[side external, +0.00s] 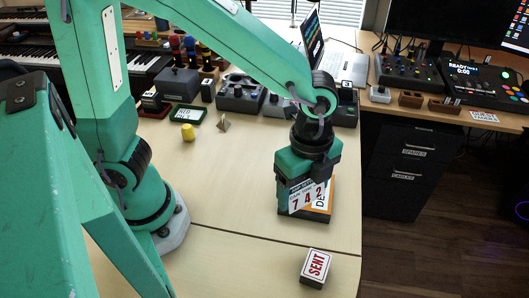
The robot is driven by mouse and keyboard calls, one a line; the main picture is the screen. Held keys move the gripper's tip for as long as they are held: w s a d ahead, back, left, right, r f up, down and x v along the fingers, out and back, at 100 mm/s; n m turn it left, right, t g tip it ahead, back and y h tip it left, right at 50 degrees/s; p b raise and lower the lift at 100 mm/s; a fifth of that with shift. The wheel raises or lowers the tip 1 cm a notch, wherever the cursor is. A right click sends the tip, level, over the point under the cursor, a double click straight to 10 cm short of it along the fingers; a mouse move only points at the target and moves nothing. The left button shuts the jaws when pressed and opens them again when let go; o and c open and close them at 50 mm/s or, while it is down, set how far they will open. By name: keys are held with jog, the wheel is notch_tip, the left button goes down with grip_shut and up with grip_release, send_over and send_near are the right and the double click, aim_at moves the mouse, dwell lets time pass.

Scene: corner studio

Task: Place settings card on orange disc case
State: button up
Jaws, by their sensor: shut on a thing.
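My gripper (305,183) points down over the right part of the table and is shut on the settings card (302,202). The card is white, with large dark red digits reading 7 4 2 and a dark strip along its top. It is held tilted, its face toward the camera. The orange disc case (330,197) is right behind and below it, with an orange edge, a white label and a dark lower side. The card and gripper hide most of the case. I cannot tell whether the card touches it.
A yellow object (187,132) and a small pyramid (223,123) lie at the back left. Several grey devices (240,95) line the back. The table's middle (235,185) is clear; its right edge is close to the case.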

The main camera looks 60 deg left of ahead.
jog(key=w+a+f, duration=0.2)
jog(key=w, duration=0.1)
jog(key=w+a+f, duration=0.2)
jog(key=w+a, duration=0.1)
jog(key=w+a+f, duration=0.2)
jog(key=f, duration=0.1)
jog(key=shift+w+a, duration=0.3)
jog(key=shift+w, duration=0.1)
jog(key=shift+f, duration=0.1)
jog(key=shift+f, duration=1.9)
jog(key=shift+f, duration=0.1)
jog(key=o, duration=1)
jog(key=shift+c, duration=0.2)
